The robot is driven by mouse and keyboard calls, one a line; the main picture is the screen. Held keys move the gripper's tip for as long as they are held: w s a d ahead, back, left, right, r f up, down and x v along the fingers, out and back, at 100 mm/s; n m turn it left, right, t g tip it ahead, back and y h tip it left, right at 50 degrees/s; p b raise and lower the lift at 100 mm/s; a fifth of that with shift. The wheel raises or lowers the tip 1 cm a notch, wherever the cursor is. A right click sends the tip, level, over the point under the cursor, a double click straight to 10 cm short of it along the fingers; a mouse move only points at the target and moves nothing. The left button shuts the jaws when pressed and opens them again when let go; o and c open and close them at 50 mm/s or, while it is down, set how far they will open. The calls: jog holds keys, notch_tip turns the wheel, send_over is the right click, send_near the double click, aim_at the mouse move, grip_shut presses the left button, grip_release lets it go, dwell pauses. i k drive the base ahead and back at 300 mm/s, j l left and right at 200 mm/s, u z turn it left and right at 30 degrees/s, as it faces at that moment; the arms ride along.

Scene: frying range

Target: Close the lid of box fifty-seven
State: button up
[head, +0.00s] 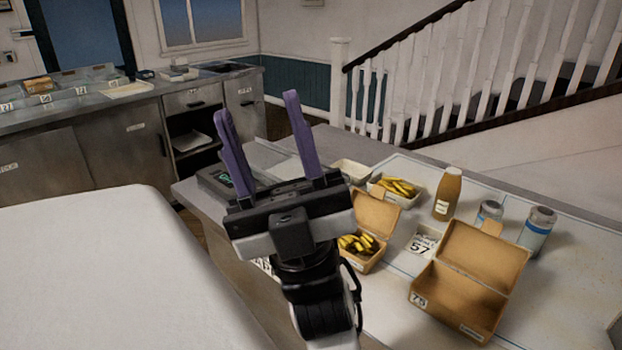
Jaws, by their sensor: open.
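My gripper (258,104) is open and empty, its two purple fingers pointing up, to the left of the boxes and in front of the counter's left part. A small brown box (366,266) holding yellow fries stands just right of my wrist, its lid (376,212) open and raised at the back. My arm hides its left side, and I read no number on it. A white card (422,245) printed 57 lies right of this box. A larger, empty brown box (452,300) marked 75 stands further right, its lid (485,255) also open.
A white tray of fries (398,187), a brown bottle (447,193) and two capped grey containers (537,230) stand behind the boxes on the counter (570,290). A white surface (110,270) fills the left foreground. A steel counter (90,110) runs behind.

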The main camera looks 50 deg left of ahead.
aim_at(378, 216)
jog(key=u, duration=1.05)
